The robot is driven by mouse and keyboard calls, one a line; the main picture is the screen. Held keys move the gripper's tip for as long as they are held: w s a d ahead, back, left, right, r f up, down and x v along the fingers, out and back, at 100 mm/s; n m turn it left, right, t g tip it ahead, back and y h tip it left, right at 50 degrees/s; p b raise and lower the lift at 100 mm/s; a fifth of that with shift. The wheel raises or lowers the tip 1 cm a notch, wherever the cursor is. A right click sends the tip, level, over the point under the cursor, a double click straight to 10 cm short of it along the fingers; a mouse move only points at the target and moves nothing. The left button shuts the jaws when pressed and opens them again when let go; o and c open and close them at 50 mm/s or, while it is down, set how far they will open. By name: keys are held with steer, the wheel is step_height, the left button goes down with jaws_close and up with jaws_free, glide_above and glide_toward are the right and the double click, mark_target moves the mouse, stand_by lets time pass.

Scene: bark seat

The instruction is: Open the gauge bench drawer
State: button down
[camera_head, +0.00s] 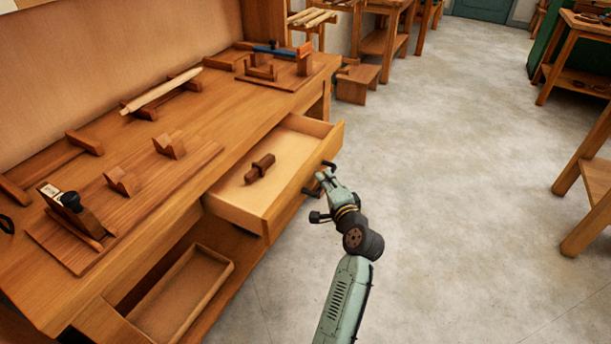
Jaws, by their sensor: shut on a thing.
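The bench (222,125) stands along the left wall. Its drawer (240,208) is pulled out well past the bench front, with its pale inside showing. A small dark brown wooden piece (260,168) lies in the drawer. A dark handle (329,165) sits on the drawer's front panel. My gripper (316,189) is at the drawer front and is shut on this handle. The exact contact of the fingers is small and partly hidden by the gripper itself.
A hand plane (73,213) and wooden cradles (121,181) rest on the bench top. A pale rod (161,91) lies farther back. An open tray (182,296) sits below the bench. A low stool (357,84) stands beyond. The grey floor at right is clear up to other benches.

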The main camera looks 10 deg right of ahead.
steer(key=shift+s+d, duration=0.55)
steer(key=shift+d, duration=0.2)
steer(key=shift+s+d, duration=0.55)
steer(key=shift+d, duration=0.15)
steer(key=c, duration=1.9)
jaws_free()
steer(key=s, duration=0.4)
steer(key=s+d+r, duration=0.1)
steer(key=s, duration=0.6)
steer(key=shift+s+d+r, duration=0.3)
steer(key=shift+s+d, duration=0.05)
